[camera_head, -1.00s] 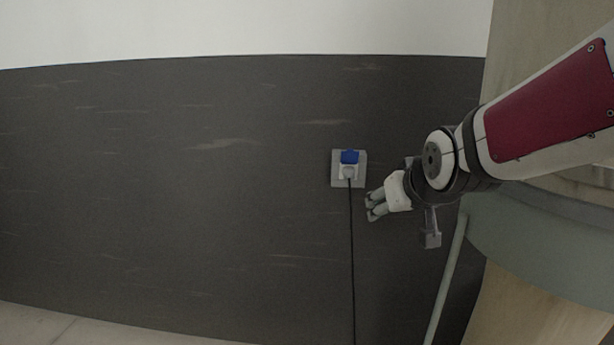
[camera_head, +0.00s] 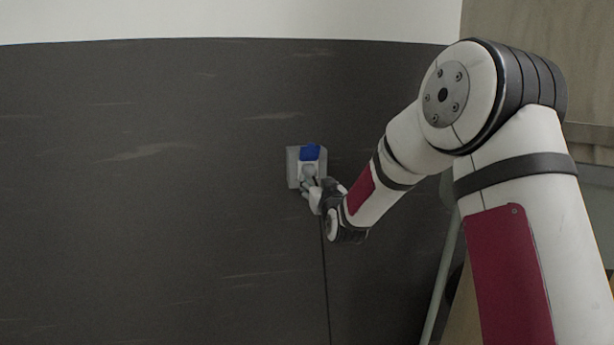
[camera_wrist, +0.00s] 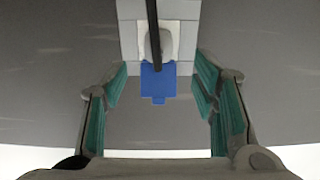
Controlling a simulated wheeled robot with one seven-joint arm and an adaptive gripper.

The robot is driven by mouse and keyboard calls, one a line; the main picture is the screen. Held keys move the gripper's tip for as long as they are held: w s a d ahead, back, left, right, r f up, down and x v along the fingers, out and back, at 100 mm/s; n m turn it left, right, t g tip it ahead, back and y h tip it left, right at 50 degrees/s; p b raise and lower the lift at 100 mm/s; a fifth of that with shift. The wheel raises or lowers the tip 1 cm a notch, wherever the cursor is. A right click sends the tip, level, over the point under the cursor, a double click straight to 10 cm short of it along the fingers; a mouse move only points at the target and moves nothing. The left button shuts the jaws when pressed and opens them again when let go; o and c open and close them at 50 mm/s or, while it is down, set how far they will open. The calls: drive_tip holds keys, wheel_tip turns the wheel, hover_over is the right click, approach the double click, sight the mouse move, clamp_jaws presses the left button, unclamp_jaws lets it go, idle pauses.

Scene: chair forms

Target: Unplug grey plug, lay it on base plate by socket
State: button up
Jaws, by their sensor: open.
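The grey plug (camera_wrist: 158,45) sits in the socket, with a black cable running from it. In the head view the plug (camera_head: 308,172) is partly hidden by my fingers. A blue flap (camera_wrist: 158,82) stands beside the plug in the wrist view and above it in the head view (camera_head: 310,152). The grey base plate (camera_head: 293,165) surrounds the socket on the dark wall and also shows in the wrist view (camera_wrist: 128,35). My gripper (camera_head: 309,185) is open and empty at the socket; in the wrist view its fingers (camera_wrist: 162,78) are spread to either side of the flap, apart from the plug.
The black cable (camera_head: 325,280) hangs straight down the dark wall (camera_head: 150,200) below the socket. A grey-green piece of furniture with a slanting leg (camera_head: 443,270) stands at the right, partly behind my arm. The wall left of the socket is clear.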

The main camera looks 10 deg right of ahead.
sight(313, 177)
drive_tip(key=shift+w+d+f, duration=0.1)
drive_tip(key=shift+w, duration=0.15)
drive_tip(key=shift+w, duration=0.1)
drive_tip(key=w+b, duration=0.2)
drive_tip(key=w, duration=0.5)
drive_tip(key=shift+w+f+b, duration=0.15)
drive_tip(key=shift+w+b, duration=0.1)
drive_tip(key=shift+b, duration=0.15)
drive_tip(key=shift+w+b, duration=0.4)
drive_tip(key=shift+w, duration=0.25)
drive_tip(key=shift+b, duration=0.7)
idle(0.5)
clamp_jaws()
drive_tip(key=shift+s+b, duration=0.55)
drive_tip(key=shift+s, duration=2.45)
drive_tip(key=shift+s, duration=0.15)
